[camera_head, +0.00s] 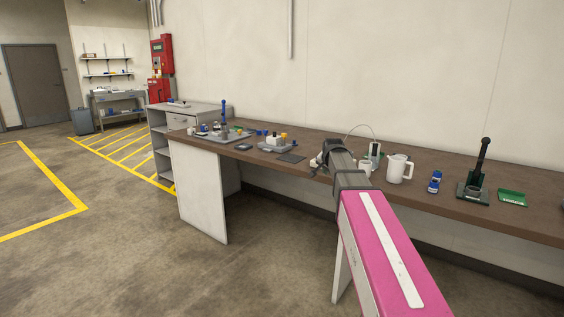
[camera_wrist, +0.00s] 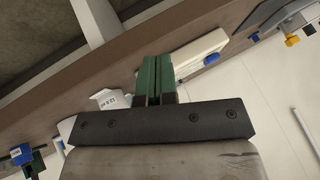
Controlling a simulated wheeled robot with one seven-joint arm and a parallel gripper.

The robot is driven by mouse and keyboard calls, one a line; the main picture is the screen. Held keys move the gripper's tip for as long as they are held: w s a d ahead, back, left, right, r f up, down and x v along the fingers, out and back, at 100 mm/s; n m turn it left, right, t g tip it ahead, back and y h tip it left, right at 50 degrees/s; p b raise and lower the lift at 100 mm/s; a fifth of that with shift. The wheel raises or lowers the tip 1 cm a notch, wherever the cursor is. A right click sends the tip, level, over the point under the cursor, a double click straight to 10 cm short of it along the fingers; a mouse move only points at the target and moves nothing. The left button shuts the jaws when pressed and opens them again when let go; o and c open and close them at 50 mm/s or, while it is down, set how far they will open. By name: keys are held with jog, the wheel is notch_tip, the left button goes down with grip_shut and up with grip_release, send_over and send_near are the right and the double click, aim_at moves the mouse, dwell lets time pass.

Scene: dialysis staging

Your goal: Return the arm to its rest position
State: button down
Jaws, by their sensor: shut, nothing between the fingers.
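My arm reaches from the lower right of the head view toward the long brown workbench (camera_head: 330,147), with its pink link nearest the camera. The dark far end of the arm is over the bench, and the fingers there cannot be made out clearly. In the wrist view my gripper (camera_wrist: 158,66) has its two green fingers pressed together with nothing between them. Whether the fingers touch anything cannot be told.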

jog(key=s+f+n+g, duration=0.7)
jog(key=s+f, duration=2.2)
jog(key=s, duration=0.3)
jog(key=shift+s+a+n+g, duration=0.2)
jog(key=shift+s+n+g, duration=0.1)
jog(key=shift+g, duration=0.1)
